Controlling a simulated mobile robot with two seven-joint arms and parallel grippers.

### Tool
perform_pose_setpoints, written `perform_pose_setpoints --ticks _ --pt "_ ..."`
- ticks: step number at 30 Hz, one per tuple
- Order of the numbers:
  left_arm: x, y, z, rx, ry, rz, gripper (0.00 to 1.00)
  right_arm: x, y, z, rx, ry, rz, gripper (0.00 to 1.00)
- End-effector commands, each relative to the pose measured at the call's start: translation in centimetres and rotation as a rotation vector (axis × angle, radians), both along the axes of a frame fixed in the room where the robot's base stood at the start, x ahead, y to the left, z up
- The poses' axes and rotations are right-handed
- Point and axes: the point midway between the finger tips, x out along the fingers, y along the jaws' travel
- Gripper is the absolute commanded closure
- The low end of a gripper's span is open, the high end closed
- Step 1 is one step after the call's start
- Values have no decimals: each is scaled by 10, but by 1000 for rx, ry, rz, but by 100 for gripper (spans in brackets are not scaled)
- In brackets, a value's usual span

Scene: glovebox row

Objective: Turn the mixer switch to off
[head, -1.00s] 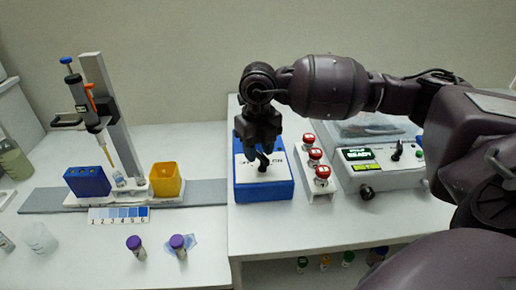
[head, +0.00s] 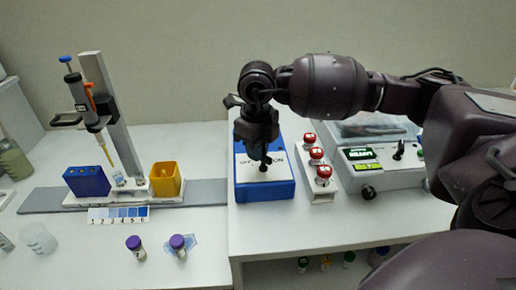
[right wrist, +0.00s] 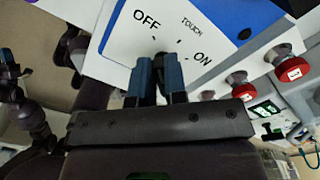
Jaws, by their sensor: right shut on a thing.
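The mixer (head: 284,187) is a blue box with a white top panel, standing near the left end of the right-hand bench. In the right wrist view its panel (right wrist: 204,22) reads OFF, TOUCH and ON. My right gripper (head: 264,163) comes down over the panel from above. Its two fingers (right wrist: 158,66) are shut on the mixer switch at the panel's middle, between the OFF and ON labels. The fingers hide most of the switch, so I cannot tell its exact setting. My left gripper is not in view.
A strip of red-capped knobs (head: 316,153) stands close to the mixer's right. Beyond it is a white device (head: 381,178) with a lit green display. On the left bench are a pipette stand (head: 112,110), a yellow bin (head: 166,179) and two purple-capped vials (head: 178,243).

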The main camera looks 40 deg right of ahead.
Motion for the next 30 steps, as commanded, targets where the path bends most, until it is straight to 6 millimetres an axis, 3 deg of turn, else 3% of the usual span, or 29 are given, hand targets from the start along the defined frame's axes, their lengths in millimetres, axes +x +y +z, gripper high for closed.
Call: perform_pose_setpoints --ticks 7,18,19,23,30 --pt "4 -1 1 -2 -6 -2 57 -1 3 1 0 -2 150 100" --pt "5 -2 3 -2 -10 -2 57 -1 3 1 0 -3 167 100" --pt "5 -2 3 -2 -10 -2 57 -1 3 1 0 -3 167 82" --pt "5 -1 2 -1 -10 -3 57 -1 3 1 0 -2 166 63" --pt "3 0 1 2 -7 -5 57 -1 3 1 0 -1 165 62"
